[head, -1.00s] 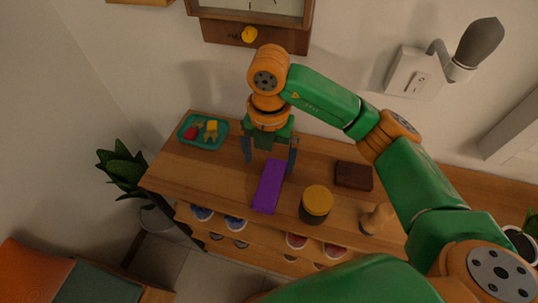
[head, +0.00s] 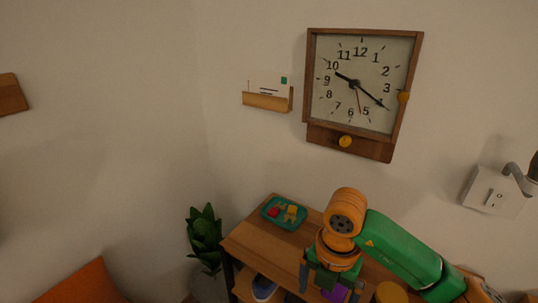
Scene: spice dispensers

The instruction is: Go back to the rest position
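My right gripper (head: 328,288) hangs over the wooden shelf top at the bottom of the head view, its arm coming in from the right. Its two fingers are spread apart, with no object seen held between them. A purple block (head: 336,294) shows just below it, cut off by the frame's bottom edge. I cannot tell whether the fingers touch the block. My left gripper is not in view.
A teal tray (head: 266,217) with small red and yellow pieces sits on the shelf unit (head: 255,241). A plant (head: 204,235) stands to its left. A clock (head: 361,80), a card holder (head: 268,101) and a switch box (head: 490,192) are on the wall.

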